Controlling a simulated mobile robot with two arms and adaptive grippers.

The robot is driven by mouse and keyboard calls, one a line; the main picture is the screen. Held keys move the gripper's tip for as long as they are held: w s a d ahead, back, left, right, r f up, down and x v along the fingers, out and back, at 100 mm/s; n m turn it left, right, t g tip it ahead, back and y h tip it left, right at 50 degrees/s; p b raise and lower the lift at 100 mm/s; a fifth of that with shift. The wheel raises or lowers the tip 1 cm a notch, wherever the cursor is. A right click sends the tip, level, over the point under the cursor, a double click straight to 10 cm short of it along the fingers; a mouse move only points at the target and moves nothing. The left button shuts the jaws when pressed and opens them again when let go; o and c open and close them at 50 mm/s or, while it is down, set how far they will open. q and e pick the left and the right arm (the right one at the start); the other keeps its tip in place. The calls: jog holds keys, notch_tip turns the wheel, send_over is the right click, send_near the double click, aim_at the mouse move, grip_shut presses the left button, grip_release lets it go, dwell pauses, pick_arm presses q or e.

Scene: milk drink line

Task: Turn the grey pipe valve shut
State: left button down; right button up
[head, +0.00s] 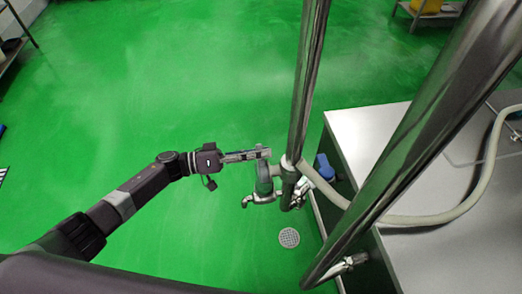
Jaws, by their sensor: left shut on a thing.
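The grey pipe valve (264,181) sits low beside a shiny vertical steel pipe (309,85), near the middle of the head view. My left gripper (262,153) reaches in from the left, with its fingers at the top of the valve. It is shut on the valve, probably at its handle. The fingers hide most of what they grip, so the handle's exact angle cannot be told. My right gripper is not in view.
A thick slanted steel pipe (432,125) crosses the right side. A pale hose (440,218) runs from the pipe over a grey-topped cabinet (368,128). A blue part (325,168) is close behind the valve. A round drain (289,238) lies below. Green floor is clear at left.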

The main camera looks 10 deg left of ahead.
pick_arm(q)
jog(key=n, duration=0.1)
jog(key=w+f+n, duration=0.1)
jog(key=n, duration=0.1)
jog(key=f+n, duration=0.1)
jog(key=n, duration=0.1)
jog(key=shift+w+a+f+b, duration=0.25)
jog(key=shift+b, duration=0.1)
jog(key=shift+w+f+n+b, duration=0.15)
jog(key=shift+f+n, duration=0.25)
jog(key=shift+n, duration=0.55)
jog(key=shift+s+f+n+b, duration=0.15)
jog(key=shift+f+n, duration=0.25)
jog(key=shift+n, duration=0.55)
jog(key=shift+f, duration=0.1)
jog(key=c, duration=1.5)
grip_release()
jog(key=shift+w, duration=0.1)
jog(key=shift+a, duration=0.1)
jog(key=v, duration=1.2)
